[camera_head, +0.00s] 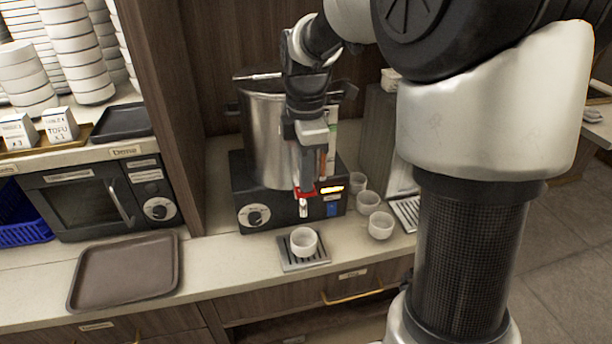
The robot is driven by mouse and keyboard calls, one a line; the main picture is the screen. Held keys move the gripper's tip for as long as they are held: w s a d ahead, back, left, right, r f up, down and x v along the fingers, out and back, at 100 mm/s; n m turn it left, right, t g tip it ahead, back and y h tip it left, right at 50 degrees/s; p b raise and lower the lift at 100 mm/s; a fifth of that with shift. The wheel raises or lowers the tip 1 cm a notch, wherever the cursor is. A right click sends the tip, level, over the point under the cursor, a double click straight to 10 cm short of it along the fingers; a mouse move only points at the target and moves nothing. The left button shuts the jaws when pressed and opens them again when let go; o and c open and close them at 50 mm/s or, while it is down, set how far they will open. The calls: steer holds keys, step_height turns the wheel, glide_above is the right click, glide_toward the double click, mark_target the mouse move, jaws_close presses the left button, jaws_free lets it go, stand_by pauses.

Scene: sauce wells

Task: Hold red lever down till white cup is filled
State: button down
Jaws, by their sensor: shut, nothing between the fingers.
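A white cup (304,242) stands upright on a small drip tray (290,266) on the counter, below the spout of a steel pot dispenser (262,135). I cannot make out any liquid in the cup. The red lever (304,191) is at the front of the dispenser, just above its spout. My gripper (304,184) is shut with nothing between its fingers. Its tips are at the red lever from above, and they hide part of it. I cannot tell whether the lever is pressed down.
Several more white cups (381,226) stand to the right of the drip tray. An empty brown tray (125,268) lies on the counter at left, before a black microwave (95,198). A wooden divider (163,110) rises left of the pot.

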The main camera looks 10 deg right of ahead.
steer(key=shift+s+f+t+b, duration=0.15)
steer(key=shift+f+t+b, duration=0.3)
steer(key=shift+b, duration=0.65)
steer(key=t+b, duration=0.1)
steer(key=b, duration=0.1)
steer(key=s+f+t+b, duration=0.1)
steer(key=b, duration=0.2)
steer(key=shift+s+f, duration=0.1)
steer(key=shift+f, duration=0.15)
steer(key=shift+r, duration=0.2)
steer(key=shift+p, duration=0.3)
stand_by(1.6)
steer(key=shift+r+p, duration=0.65)
steer(key=shift+r, duration=0.25)
